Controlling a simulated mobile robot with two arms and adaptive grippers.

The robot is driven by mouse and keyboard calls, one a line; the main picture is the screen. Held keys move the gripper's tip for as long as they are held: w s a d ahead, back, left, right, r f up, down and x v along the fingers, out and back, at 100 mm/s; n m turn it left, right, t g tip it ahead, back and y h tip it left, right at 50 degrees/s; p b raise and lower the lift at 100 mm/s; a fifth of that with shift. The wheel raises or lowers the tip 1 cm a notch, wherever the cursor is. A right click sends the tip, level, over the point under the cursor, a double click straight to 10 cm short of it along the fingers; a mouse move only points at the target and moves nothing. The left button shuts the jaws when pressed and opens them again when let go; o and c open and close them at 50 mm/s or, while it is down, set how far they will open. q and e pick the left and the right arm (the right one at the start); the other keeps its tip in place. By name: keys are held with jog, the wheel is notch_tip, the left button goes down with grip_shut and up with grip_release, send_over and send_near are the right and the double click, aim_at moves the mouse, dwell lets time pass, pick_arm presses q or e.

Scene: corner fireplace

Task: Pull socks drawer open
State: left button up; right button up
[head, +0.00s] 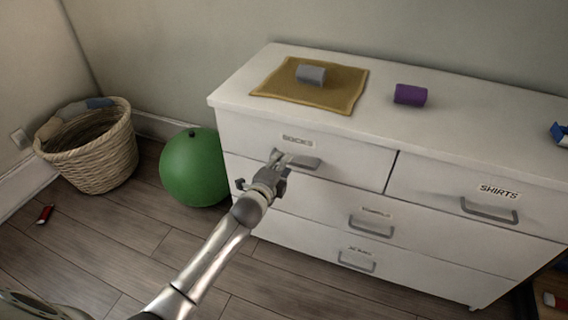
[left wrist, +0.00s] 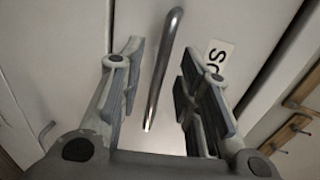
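The socks drawer (head: 345,163) is the upper left drawer of the white dresser, and its front looks flush with the dresser. Its label (head: 298,141) reads SOCKS and sits above a grey bar handle (head: 308,163). My left gripper (head: 280,158) is at the left part of this handle, partly hiding it. In the left wrist view the handle (left wrist: 164,70) runs between the two spread fingers of the gripper (left wrist: 158,62), with a gap on each side. Part of the label (left wrist: 218,56) shows beside the right finger. My right gripper is not in view.
A green ball (head: 194,168) stands on the floor against the dresser's left side. A wicker basket (head: 90,150) is further left. The shirts drawer (head: 435,190) is to the right. A mustard cloth (head: 335,92), grey cylinder (head: 311,74) and purple cylinder (head: 410,95) lie on top.

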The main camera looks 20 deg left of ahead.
pick_arm(q)
jog(key=shift+x, duration=1.3)
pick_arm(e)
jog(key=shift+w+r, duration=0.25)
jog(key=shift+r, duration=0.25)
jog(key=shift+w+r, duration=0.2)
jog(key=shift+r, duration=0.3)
pick_arm(q)
jog(key=shift+c, duration=0.2)
grip_shut()
